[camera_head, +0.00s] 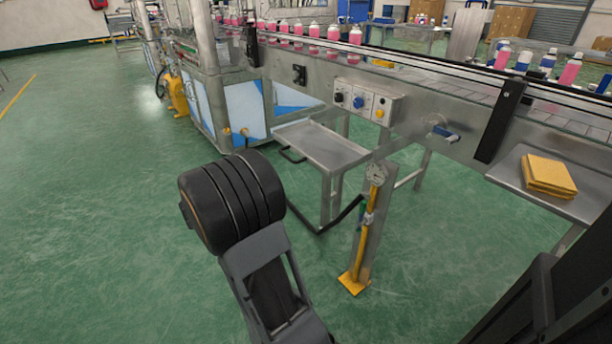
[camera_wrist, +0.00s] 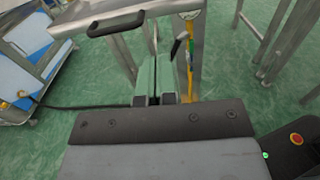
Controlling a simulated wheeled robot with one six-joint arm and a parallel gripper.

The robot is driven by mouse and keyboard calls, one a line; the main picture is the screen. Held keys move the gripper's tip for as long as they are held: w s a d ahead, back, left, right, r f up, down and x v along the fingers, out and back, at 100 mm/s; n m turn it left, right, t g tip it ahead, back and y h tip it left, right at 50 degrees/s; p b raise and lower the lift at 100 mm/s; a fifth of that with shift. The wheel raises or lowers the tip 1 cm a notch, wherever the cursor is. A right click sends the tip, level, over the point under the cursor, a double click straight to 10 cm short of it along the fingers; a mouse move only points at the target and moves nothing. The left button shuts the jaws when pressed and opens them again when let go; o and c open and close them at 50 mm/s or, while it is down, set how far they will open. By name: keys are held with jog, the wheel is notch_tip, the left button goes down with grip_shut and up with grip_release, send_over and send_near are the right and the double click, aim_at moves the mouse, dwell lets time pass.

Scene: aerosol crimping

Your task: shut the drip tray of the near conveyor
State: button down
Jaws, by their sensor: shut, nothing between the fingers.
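The drip tray (camera_head: 322,146) is a flat grey metal tray that sticks out from under the near conveyor (camera_head: 425,105). Its black handle (camera_head: 291,156) is on the front left edge. In the wrist view the tray's edge (camera_wrist: 75,27) crosses the top left, with the black handle (camera_wrist: 116,24) below it. My gripper (camera_wrist: 155,62) is shut and empty in the wrist view, its green-grey fingers close together. The fingertips appear below and right of the handle, apart from it in the picture; the depth between them is unclear. In the head view my wrist hides the fingers.
A blue-and-white machine cabinet (camera_head: 243,108) stands left. Green floor is clear in front.

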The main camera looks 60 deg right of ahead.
aim_at(313, 163)
jog(key=b+x, duration=0.4)
jog(key=x, duration=0.8)
jog(key=shift+s+f, duration=0.1)
jog(key=shift+f, duration=0.05)
jog(key=shift+x, duration=0.75)
